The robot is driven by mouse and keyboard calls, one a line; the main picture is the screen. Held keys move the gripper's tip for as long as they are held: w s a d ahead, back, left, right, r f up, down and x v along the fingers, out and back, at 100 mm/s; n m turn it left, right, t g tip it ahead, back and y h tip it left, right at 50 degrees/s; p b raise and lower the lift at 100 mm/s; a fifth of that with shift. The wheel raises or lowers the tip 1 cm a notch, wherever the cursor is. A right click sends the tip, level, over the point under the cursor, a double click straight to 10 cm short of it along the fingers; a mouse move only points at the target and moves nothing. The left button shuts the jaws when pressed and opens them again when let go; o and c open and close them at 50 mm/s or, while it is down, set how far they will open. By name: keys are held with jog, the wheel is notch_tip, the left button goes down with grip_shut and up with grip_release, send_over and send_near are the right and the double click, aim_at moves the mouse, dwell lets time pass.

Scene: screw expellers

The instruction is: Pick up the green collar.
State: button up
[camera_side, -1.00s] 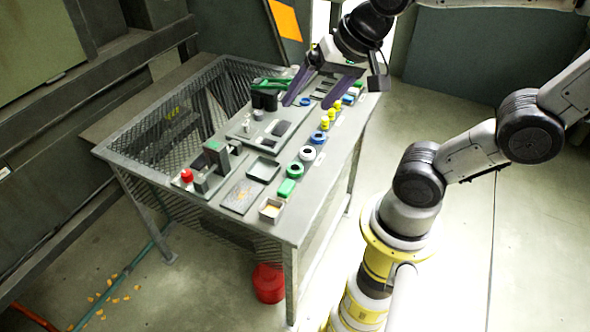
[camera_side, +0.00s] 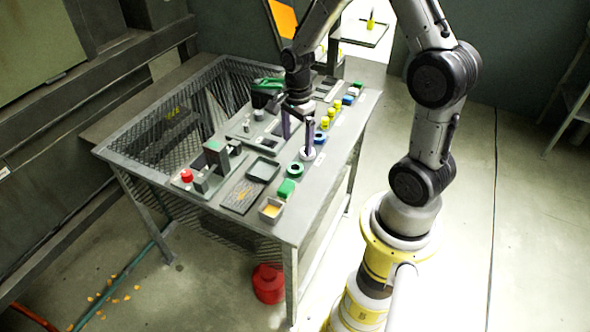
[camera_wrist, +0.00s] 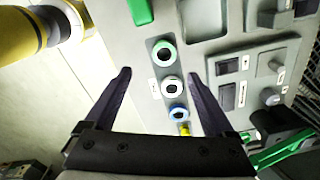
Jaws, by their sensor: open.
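The green collar (camera_side: 295,168) is a ring with a dark hole, standing in a row of collars along the table's right side. In the wrist view the green collar (camera_wrist: 164,54) lies just beyond the fingertips, at the top of the row. The white collar (camera_wrist: 172,85) is beside it, and the blue collar (camera_wrist: 178,113) is farther down. My gripper (camera_side: 298,146) points down over the row, its fingers apart and nothing held. In the wrist view my gripper (camera_wrist: 160,74) has its fingertips on either side of the row, near the white and green collars.
A green block (camera_side: 287,188) and a small tray with yellow contents (camera_side: 271,209) stand in front of the green collar. An empty dark tray (camera_side: 263,169) is to its left. Several yellow pieces (camera_side: 325,122) stand behind. A red button (camera_side: 187,175) is at the left.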

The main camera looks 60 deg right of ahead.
send_over(295, 164)
jog(key=s+a, duration=0.1)
jog(key=a, duration=0.1)
jog(key=f, duration=0.5)
jog(key=shift+s+d, duration=0.15)
jog(key=shift+d, duration=0.1)
jog(key=f, duration=0.4)
jog(key=shift+w+d+f, duration=0.1)
jog(key=shift+w+f, duration=0.25)
jog(key=shift+f, duration=0.05)
grip_shut()
